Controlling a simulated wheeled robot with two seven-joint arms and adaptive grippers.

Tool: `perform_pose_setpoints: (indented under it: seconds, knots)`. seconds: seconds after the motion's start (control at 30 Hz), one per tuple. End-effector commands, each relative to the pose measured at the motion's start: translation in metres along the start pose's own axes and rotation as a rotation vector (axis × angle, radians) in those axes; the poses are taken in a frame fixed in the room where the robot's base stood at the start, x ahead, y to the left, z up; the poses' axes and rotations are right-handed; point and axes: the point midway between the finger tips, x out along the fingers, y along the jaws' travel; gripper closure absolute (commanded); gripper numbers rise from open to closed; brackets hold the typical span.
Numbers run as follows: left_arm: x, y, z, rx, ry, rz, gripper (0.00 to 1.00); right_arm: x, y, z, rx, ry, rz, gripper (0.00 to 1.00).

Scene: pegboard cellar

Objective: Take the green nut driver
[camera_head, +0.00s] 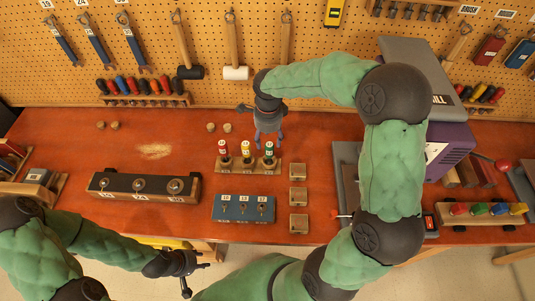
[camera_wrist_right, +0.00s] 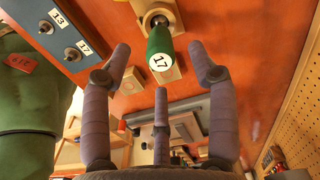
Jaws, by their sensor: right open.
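The green nut driver (camera_head: 269,151) stands upright at the right end of a small wooden rack (camera_head: 248,166), beside a yellow driver (camera_head: 246,149) and a red driver (camera_head: 222,149). In the right wrist view the green nut driver (camera_wrist_right: 160,52) shows a white cap marked 17. My right gripper (camera_head: 267,138) is open just above and behind it in the head view. In the wrist view the spread fingers (camera_wrist_right: 158,75) point toward the driver, with nothing between them. My left gripper (camera_head: 184,268) is low at the left, off the table's front edge; its finger opening is unclear.
A blue block (camera_head: 244,208) with numbered sockets 13 and 17 lies in front of the rack. Small wooden blocks (camera_head: 298,196) stand to its right. A long socket holder (camera_head: 144,186) lies left. A purple and grey machine (camera_head: 450,150) stands right. The pegboard (camera_head: 330,70) closes the back.

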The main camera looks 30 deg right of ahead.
Motion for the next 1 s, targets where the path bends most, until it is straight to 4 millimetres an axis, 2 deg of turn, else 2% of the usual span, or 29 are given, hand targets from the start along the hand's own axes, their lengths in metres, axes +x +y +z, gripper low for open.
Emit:
perform_pose_setpoints:
  seconds: [0.1,0.33,0.63,0.97,1.0]
  knots:
    - [0.002,-0.001,-0.001,0.0,0.001,0.0,0.6,0.015,0.0,0.0,-0.001,0.001,0.001,0.41]
    - [0.002,-0.001,-0.001,0.0,0.002,0.0,0.6,0.029,0.001,-0.002,-0.001,0.0,0.0,0.41]
    - [0.005,-0.002,-0.001,0.0,0.002,0.0,0.6,0.068,0.004,-0.005,-0.001,0.0,0.001,0.41]
    - [0.005,-0.002,-0.001,0.0,0.002,0.0,0.6,0.074,0.004,-0.005,-0.002,-0.001,-0.001,0.41]
    - [0.005,-0.002,-0.001,0.0,0.002,0.0,0.6,0.074,0.004,-0.005,-0.002,-0.001,-0.001,0.52]
